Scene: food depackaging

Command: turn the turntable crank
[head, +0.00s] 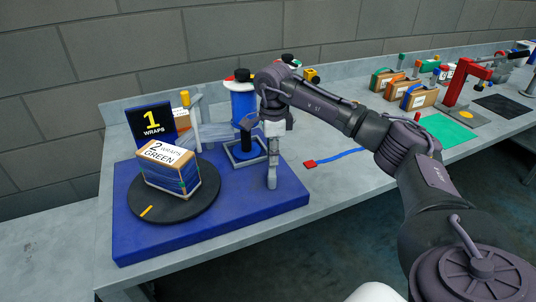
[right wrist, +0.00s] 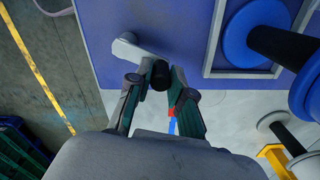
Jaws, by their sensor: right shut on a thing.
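The turntable (head: 205,205) is a black disc with an orange mark on a blue base (head: 245,208), at the left of the head view. A strapped box (head: 168,172) labelled "2 WRAPS GREEN" sits on it. The light grey crank arm (right wrist: 130,48) lies over the blue base near its edge and carries a black handle (right wrist: 161,75). It also shows in the head view (head: 271,178). My right gripper (right wrist: 160,80) is shut on the black handle, with one finger on each side. In the head view, my right gripper (head: 273,142) hides the handle. My left gripper is not in view.
A "1 WRAPS" sign (head: 152,122) stands behind the box. A blue roll (head: 243,105) on a framed stand is just left of the gripper. A blue strap with a red end (head: 310,164) lies on the grey bench to the right. Tools and small boxes line the far right.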

